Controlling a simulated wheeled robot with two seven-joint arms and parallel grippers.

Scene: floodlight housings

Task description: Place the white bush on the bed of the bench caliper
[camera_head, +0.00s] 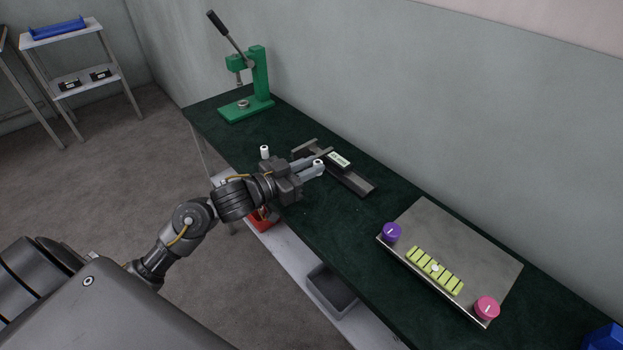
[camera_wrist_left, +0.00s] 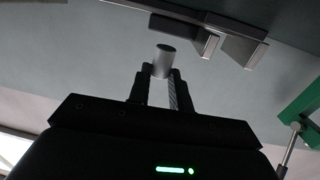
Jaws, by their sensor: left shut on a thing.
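The white bush (camera_head: 318,163) is a small cylinder between the fingertips of my left gripper (camera_head: 319,164), which is shut on it. In the left wrist view the bush (camera_wrist_left: 165,61) shows as a grey cylinder at the tips of the fingers (camera_wrist_left: 160,83). The bench caliper (camera_head: 355,180) is a long grey bar with a small display on the dark green bench top. Its jaws (camera_wrist_left: 212,40) show in the left wrist view, just beyond the bush. The bush is close to the caliper's near side; I cannot tell whether they touch. My right gripper is not in view.
Another white cylinder (camera_head: 265,151) stands behind my left wrist. A green lever press (camera_head: 258,80) stands at the bench's far end. A grey plate (camera_head: 465,250) with purple and pink knobs and a yellow-green strip lies to the right. A red bin (camera_head: 262,222) is below.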

